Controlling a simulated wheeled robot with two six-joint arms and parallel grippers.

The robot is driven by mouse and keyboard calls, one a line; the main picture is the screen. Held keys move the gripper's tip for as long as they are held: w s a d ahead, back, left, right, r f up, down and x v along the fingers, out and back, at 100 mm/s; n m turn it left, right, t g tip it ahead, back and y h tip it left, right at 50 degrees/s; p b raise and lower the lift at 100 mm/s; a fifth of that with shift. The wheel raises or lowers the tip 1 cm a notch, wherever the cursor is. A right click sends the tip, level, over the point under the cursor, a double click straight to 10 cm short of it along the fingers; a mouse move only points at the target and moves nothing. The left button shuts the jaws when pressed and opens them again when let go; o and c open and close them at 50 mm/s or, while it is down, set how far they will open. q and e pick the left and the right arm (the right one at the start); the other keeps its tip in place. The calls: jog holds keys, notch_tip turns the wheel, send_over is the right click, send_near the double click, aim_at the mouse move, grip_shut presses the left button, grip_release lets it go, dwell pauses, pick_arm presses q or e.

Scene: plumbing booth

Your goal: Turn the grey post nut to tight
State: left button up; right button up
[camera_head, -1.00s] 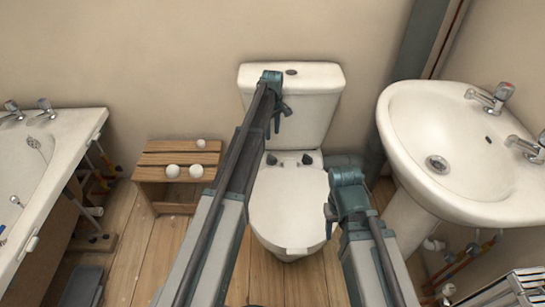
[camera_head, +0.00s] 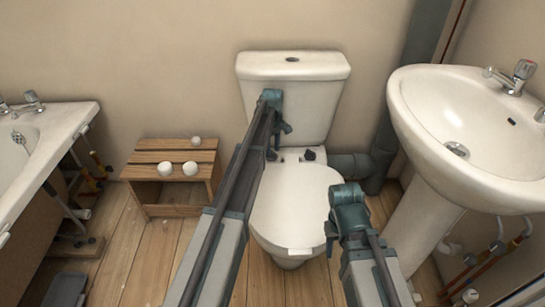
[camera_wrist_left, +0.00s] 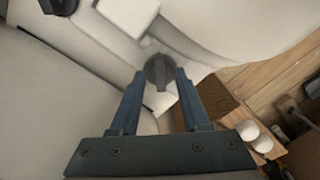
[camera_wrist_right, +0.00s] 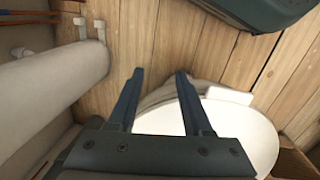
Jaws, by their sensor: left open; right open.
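Two dark grey knob-like nuts sit at the back of the toilet seat, one on the left (camera_head: 271,155) and one on the right (camera_head: 309,155). I cannot tell by colour which is the post nut. My left gripper (camera_head: 283,130) is open above the left one. In the left wrist view the winged left nut (camera_wrist_left: 159,72) appears between the open fingertips, with no visible grip on it. The right nut (camera_wrist_left: 58,5) is at the top left edge there. My right gripper (camera_head: 333,236) is open and empty beside the toilet seat's right edge.
The cistern (camera_head: 293,68) stands just behind the nuts. A slatted wooden stool (camera_head: 148,157) with white balls (camera_head: 191,168) is left. The washbasin (camera_head: 410,100) is right, and the bathtub (camera_head: 75,118) far left. A grey pipe (camera_head: 350,165) runs behind the toilet.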

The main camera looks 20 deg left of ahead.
pick_arm(q)
jog(key=shift+f, duration=0.4)
grip_shut()
jog(key=shift+m, duration=0.3)
jog(key=m, duration=0.3)
jog(key=shift+s+m, duration=0.1)
jog(key=shift+m, duration=0.3)
jog(key=m, duration=0.4)
jog(key=shift+a+m, duration=0.15)
jog(key=shift+m, duration=0.15)
jog(key=m, duration=0.8)
jog(key=shift+a+m, duration=0.15)
jog(key=shift+m, duration=0.45)
